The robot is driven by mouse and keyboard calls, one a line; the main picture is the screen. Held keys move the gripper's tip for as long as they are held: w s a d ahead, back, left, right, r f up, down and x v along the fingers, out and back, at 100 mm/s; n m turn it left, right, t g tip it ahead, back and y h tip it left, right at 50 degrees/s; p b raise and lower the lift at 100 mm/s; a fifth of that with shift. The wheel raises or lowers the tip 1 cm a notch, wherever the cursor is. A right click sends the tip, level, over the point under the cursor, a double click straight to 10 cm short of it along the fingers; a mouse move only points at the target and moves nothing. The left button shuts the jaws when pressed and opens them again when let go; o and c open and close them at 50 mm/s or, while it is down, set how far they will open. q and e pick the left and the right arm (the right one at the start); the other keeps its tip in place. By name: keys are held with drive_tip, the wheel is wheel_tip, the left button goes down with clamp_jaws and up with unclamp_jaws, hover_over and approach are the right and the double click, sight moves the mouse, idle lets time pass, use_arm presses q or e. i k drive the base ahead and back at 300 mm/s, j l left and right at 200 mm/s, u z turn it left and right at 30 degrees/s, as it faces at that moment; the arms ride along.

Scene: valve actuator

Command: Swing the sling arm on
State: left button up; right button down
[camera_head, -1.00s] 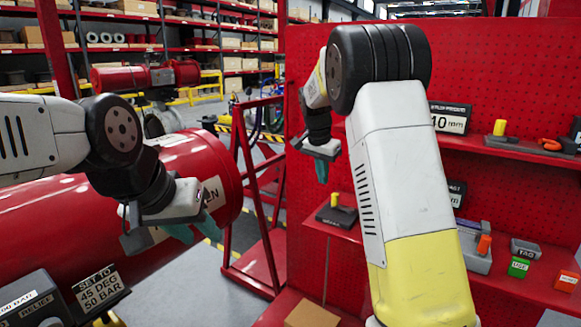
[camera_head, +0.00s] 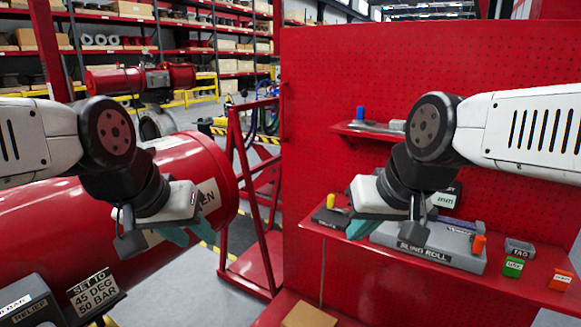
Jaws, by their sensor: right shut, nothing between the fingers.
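No sling arm can be made out in the head view. A large red cylinder (camera_head: 95,222), part of the actuator, lies at the left with lettering partly hidden by my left gripper. My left gripper (camera_head: 188,236) hangs in front of the cylinder's right end. Its teal fingertips point down, and whether they touch the cylinder or how far apart they are is unclear. My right gripper (camera_head: 360,228) is shut and empty, its teal tip pointing down in front of the red shelf.
A red pegboard (camera_head: 330,80) fills the right side. A red frame (camera_head: 245,220) stands between pegboard and cylinder.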

sight(478, 241)
drive_tip(key=z, duration=1.65)
drive_tip(key=i+z, duration=0.1)
drive_tip(key=i, duration=0.5)
